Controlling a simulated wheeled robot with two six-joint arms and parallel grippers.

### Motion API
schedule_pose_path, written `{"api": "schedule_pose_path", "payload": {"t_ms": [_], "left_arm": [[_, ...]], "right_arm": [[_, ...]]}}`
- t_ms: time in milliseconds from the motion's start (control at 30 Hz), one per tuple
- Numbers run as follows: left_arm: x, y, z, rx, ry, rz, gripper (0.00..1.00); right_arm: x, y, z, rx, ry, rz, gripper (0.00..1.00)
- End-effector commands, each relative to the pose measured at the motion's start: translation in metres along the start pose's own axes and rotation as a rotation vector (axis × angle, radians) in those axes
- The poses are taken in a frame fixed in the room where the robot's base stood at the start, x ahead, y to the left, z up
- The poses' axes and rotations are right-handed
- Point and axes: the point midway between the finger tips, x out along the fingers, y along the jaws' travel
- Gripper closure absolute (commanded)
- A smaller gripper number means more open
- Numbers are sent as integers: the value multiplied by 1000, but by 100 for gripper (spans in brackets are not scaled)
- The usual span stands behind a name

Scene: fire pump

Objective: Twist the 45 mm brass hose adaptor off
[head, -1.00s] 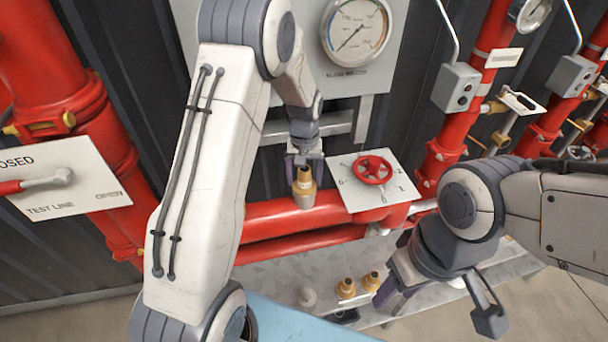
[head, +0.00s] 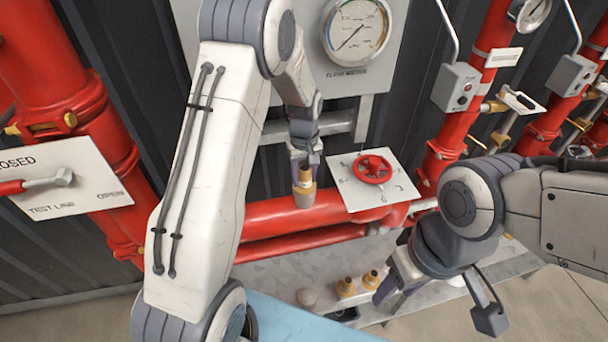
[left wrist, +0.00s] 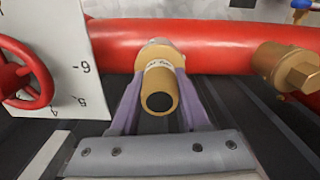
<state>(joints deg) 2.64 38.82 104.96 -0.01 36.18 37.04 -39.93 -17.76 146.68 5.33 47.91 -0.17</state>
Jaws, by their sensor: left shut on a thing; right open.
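The brass hose adaptor (head: 305,178) sits upright on the grey outlet (head: 304,199) of the red horizontal pipe, below the gauge panel. In the left wrist view the adaptor (left wrist: 159,88) shows its dark open end and a small printed label too blurred to read. My left gripper (head: 305,168) comes down over it from above, with its purple fingers on both sides, shut on it. My right gripper (head: 432,308) is open and empty, over the front right of the grey shelf.
A red handwheel (head: 373,169) on a white plate stands right of the adaptor. Two brass fittings (head: 346,287) and a pale round piece (head: 307,297) stand on the grey shelf (head: 270,277) below. Another brass fitting (left wrist: 288,68) shows right in the left wrist view.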

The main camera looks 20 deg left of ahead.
Motion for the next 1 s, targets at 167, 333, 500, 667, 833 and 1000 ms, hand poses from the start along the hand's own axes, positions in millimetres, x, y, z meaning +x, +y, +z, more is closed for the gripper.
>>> {"api": "schedule_pose_path", "payload": {"t_ms": [167, 333, 500, 667, 833, 1000], "left_arm": [[0, -1, 0, -172, 0, 0, 100], [0, -1, 0, -193, -1, -1, 100], [0, -1, 0, -202, -1, -1, 100], [0, -2, 1, -376, -2, -2, 100], [0, -3, 1, -624, -2, -4, 100], [1, -3, 2, -738, -2, -4, 100]], "right_arm": [[-2, 0, 0, 0, 0, 0, 50], [-2, 0, 0, 0, 0, 0, 50], [-2, 0, 0, 0, 0, 0, 50], [-5, 0, 0, 0, 0, 0, 50], [-8, 0, 0, 0, 0, 0, 50], [-8, -1, 0, 0, 0, 0, 50]]}}
